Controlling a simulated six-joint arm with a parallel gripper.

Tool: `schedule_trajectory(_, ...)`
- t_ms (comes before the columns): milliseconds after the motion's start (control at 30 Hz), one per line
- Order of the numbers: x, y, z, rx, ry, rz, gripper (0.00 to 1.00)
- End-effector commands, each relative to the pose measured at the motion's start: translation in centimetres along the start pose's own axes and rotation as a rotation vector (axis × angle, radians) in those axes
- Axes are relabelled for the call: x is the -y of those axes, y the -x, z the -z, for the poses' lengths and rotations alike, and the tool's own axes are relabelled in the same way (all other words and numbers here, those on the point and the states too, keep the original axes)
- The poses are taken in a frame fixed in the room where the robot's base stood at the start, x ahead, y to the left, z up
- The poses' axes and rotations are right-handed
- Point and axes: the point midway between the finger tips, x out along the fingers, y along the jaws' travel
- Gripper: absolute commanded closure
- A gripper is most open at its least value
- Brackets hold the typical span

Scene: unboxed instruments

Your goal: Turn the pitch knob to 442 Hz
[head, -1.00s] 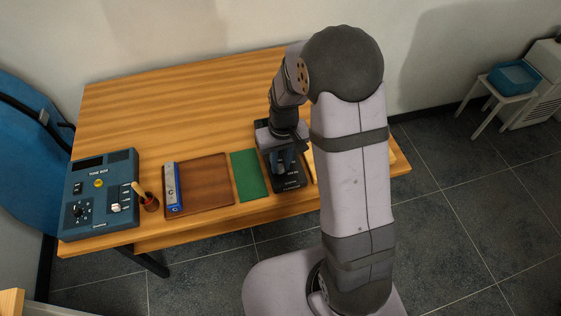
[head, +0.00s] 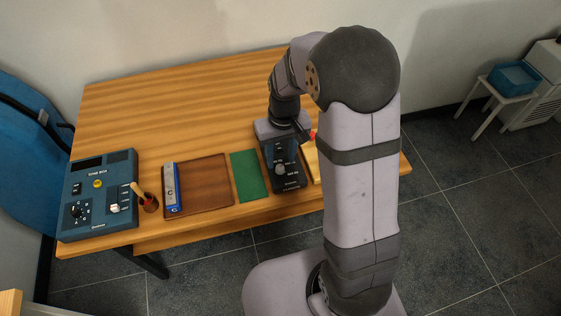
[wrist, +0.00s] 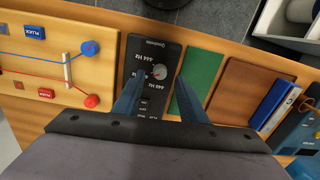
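The pitch knob (head: 280,169) is a round grey dial on a black tuner box (head: 292,184) near the table's front edge. In the wrist view the knob (wrist: 159,72) shows with white Hz labels around it; I cannot tell for sure which mark its pointer faces. The fingertips are hidden in the head view.
A green mat (head: 249,176), a brown board (head: 205,187) and a blue binder-like block (head: 171,186) lie to the left. A blue tone box (head: 99,196) is at the far left. A wooden string board (wrist: 60,50) sits on the box's other side. The table's back is clear.

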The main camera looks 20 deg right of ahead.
Motion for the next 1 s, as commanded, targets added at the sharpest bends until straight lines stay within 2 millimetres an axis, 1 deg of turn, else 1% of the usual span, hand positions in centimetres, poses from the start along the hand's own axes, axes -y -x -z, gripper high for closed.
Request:
schedule_trajectory(33,0.0,0.8,0.1,-0.005,0.000,-0.001,0.62)
schedule_trajectory(200,0.0,2.8,0.1,-0.003,0.000,0.000,0.62)
schedule_trajectory(400,0.0,3.9,0.0,0.000,0.000,0.000,0.62)
schedule_trajectory(867,0.0,3.9,0.0,0.001,-0.005,0.000,0.62)
schedule_trajectory(933,-0.1,3.9,0.4,-0.019,-0.030,-0.003,0.62)
schedule_trajectory(967,-0.2,3.7,0.4,-0.024,-0.040,-0.006,0.62)
schedule_trajectory(1000,-0.2,3.0,-0.5,-0.008,-0.050,-0.009,0.62)
